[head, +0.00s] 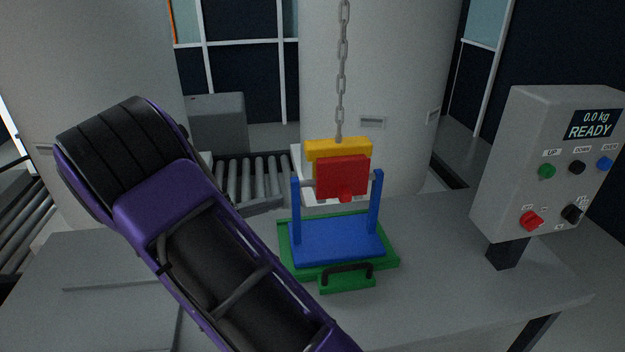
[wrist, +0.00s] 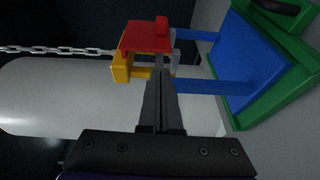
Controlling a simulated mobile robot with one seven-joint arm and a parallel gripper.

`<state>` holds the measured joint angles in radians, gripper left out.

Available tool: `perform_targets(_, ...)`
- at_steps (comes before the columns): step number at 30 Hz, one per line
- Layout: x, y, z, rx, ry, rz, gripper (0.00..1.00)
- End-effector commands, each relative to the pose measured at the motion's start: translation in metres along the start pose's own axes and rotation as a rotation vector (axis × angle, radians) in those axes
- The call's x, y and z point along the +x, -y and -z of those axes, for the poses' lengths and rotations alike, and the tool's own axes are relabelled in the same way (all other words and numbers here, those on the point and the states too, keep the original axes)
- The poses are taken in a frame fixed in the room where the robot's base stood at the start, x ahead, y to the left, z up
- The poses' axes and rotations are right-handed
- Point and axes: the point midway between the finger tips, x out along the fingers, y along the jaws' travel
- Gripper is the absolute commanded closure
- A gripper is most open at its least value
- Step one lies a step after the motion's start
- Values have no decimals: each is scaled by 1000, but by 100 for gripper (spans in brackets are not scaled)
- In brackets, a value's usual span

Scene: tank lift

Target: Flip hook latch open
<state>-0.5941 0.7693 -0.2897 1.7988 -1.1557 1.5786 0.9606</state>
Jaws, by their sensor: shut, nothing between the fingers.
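The hook hangs from a chain and has a yellow body (head: 335,149) with a red latch (head: 341,177) on its front. Both also show in the wrist view, the red latch (wrist: 147,37) above the yellow body (wrist: 120,68). They sit between the two uprights of a blue frame (head: 335,240), which stands on a green base (head: 283,236). My gripper (wrist: 159,78) is shut and empty in the wrist view, its tips close to the latch and yellow hook. I cannot tell whether they touch. The fingers do not show in the head view.
A control box (head: 547,125) at the right reads 0.0 kg READY. The chain (head: 342,60) runs up from the hook. A green handle piece (head: 347,283) is at the base's front. The grey table (head: 450,290) is bare around the base. A roller conveyor (head: 245,178) lies behind.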

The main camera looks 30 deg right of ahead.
Motion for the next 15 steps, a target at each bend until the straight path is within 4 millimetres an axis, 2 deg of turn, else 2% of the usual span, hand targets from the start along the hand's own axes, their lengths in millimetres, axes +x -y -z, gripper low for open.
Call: perform_targets(15,4,0,3,-13,-19,-35,100)
